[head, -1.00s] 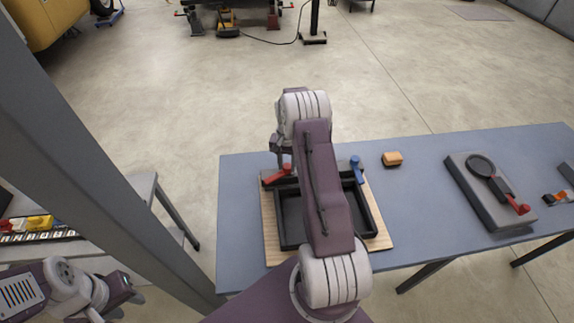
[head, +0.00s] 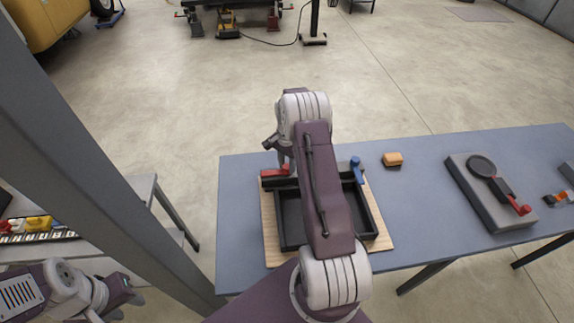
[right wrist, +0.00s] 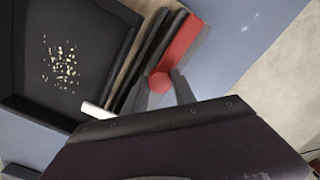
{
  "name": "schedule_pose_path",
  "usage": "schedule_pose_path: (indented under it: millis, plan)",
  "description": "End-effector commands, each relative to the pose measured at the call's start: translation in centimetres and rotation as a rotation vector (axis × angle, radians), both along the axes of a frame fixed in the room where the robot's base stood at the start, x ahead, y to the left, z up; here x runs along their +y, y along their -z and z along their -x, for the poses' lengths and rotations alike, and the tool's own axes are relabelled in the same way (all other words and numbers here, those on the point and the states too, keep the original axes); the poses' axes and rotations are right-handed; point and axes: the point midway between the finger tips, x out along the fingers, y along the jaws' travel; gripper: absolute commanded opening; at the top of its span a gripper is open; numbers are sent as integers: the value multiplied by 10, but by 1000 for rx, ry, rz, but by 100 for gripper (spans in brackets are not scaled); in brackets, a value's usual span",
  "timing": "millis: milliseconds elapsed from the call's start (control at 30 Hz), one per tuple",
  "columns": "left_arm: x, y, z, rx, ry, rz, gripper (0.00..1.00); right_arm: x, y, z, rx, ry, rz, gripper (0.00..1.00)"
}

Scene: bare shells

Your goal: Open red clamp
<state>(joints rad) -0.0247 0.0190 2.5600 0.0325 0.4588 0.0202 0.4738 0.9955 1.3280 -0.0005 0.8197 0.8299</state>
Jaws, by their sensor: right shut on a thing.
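The red clamp (head: 275,171) is at the back left corner of a black tray (head: 284,222) on a wooden board (head: 268,225). Its red lever (right wrist: 183,45) shows large in the right wrist view, lying beside dark bars. My right gripper (right wrist: 168,86) is shut on the red clamp at the lever's near end, the red tip between its fingers. In the head view my right arm hides much of the tray and most of that gripper. My left gripper (head: 128,291) is at the lower left, away from the clamp; its opening is unclear.
A blue clamp (head: 356,171) stands at the tray's back right. Small pale bits (right wrist: 62,64) lie in the tray. A grey post (head: 90,150) stands at left.

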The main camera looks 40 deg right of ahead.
Motion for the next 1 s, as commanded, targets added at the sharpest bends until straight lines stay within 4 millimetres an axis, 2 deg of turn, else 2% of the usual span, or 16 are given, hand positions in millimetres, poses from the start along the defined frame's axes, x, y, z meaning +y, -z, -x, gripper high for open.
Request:
schedule_pose_path:
  millis: [33, 300, 333, 400, 733, 867, 1000]
  plan:
    - [0, -1, 0, 0, 0, 0, 36, -3, -5, -5, -17, 3, 10, 0]
    - [0, -1, 0, 0, 0, 0, 36, -3, -5, -5, -17, 2, 9, 0]
    - [0, -1, 0, 0, 0, 0, 36, -3, -5, -5, -17, 2, 10, 40]
    - [0, -1, 0, 0, 0, 0, 36, -3, -5, -4, -16, 2, 8, 54]
    - [0, 1, 0, 0, 0, 0, 36, -1, -5, -2, -7, 1, 3, 54]
    - [0, 8, 0, 0, 0, 0, 36, -2, -27, -3, -11, 1, 5, 54]
    - [0, 14, 0, 0, 0, 0, 36, -2, -60, -3, -12, 1, 6, 54]
